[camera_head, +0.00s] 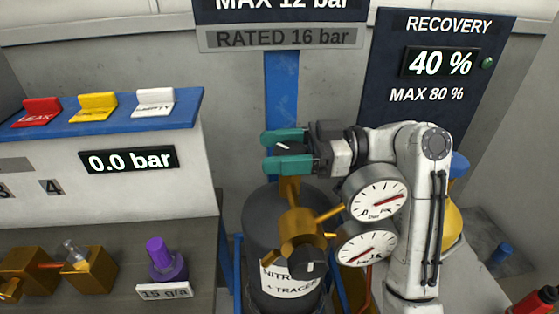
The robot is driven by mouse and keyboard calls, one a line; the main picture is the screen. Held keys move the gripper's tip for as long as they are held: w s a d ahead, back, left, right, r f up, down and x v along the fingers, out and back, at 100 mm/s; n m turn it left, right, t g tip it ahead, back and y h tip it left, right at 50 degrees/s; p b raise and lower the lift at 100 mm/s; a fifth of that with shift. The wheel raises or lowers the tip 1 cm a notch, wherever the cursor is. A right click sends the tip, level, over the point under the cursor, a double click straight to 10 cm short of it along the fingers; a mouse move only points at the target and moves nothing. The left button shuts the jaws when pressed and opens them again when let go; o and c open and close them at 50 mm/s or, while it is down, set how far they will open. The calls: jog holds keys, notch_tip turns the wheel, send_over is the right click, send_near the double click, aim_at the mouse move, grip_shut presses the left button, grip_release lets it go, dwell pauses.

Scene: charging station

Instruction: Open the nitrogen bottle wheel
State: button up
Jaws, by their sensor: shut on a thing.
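The dark grey nitrogen bottle (258,220) stands upright at the centre, with a label reading nitrogen and tracer. A brass valve body (300,228) sits on top, with a brass stem (290,188) rising toward my gripper. My gripper (283,150) reaches in from the right, its two teal fingers pointing left. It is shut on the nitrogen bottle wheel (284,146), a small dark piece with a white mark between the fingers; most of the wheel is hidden. A black knob (308,263) with a white mark is on the front of the valve body.
Two round gauges (375,194) branch off the valve at right, near my arm. A display reads 0.0 bar (128,160). Red, yellow and white tags (97,106) stand on a blue shelf at left. A purple-capped fitting (164,260) is at lower left. The recovery display (440,63) reads 40 %.

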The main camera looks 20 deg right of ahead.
jog(key=shift+s+f+n+g+y+b, duration=0.2)
jog(key=shift+n+g+b, duration=0.45)
jog(key=shift+n+g, duration=0.8)
jog(key=shift+s+r+n+g+y+b, duration=0.1)
jog(key=shift+n+g+y+b, duration=0.45)
jog(key=shift+g, duration=1.5)
jog(key=shift+n+h, duration=0.25)
jog(key=shift+n, duration=0.15)
jog(key=o, duration=1)
jog(key=shift+c, duration=0.2)
jog(key=shift+r, duration=0.6)
jog(key=s+r+b, duration=0.1)
jog(key=s+r, duration=1.1)
jog(key=s, duration=0.2)
